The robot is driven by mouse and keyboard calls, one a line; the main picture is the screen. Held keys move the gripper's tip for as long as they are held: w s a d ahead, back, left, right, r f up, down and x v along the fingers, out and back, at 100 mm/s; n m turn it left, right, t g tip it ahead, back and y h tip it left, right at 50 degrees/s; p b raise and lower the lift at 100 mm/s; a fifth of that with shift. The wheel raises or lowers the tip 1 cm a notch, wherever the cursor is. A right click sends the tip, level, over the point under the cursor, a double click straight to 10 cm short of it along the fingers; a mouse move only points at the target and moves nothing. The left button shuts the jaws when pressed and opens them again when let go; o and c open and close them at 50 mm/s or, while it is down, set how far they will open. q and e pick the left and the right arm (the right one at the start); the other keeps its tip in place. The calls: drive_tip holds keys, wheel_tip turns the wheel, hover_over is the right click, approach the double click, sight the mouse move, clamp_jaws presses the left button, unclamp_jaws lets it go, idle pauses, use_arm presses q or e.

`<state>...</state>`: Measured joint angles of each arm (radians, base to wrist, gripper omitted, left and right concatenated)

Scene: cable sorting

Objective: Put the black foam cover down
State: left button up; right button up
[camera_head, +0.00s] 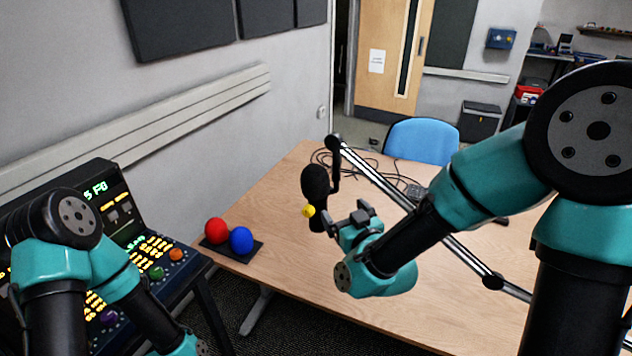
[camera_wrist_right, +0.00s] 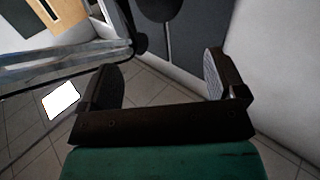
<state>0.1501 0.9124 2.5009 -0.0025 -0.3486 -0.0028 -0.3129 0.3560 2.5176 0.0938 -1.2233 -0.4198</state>
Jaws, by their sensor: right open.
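The black foam cover (camera_head: 316,184) appears as a dark, rounded upright shape at the end of the microphone boom (camera_head: 400,198), above the desk. My right gripper (camera_head: 345,220) is just to the right of and below it in the head view. In the right wrist view my right gripper (camera_wrist_right: 160,78) has its fingers wide apart with nothing between them. A dark rounded shape (camera_wrist_right: 160,8) is cut off at the top of that view; I cannot tell for sure that it is the foam cover. My left gripper is out of the picture.
A red ball (camera_head: 216,231) and a blue ball (camera_head: 241,240) sit on a black pad (camera_head: 235,253) at the left of the desk (camera_head: 280,285). A small yellow ball (camera_head: 308,211) shows below the foam cover. Cables (camera_head: 322,158) lie behind. The desk's front is clear.

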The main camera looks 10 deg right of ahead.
sight(320, 181)
drive_tip(key=shift+w, duration=0.1)
drive_tip(key=x, duration=1.2)
drive_tip(key=shift+w, duration=0.1)
drive_tip(key=shift+x, duration=2.5)
drive_tip(key=shift+c, duration=0.3)
drive_tip(key=c, duration=0.7)
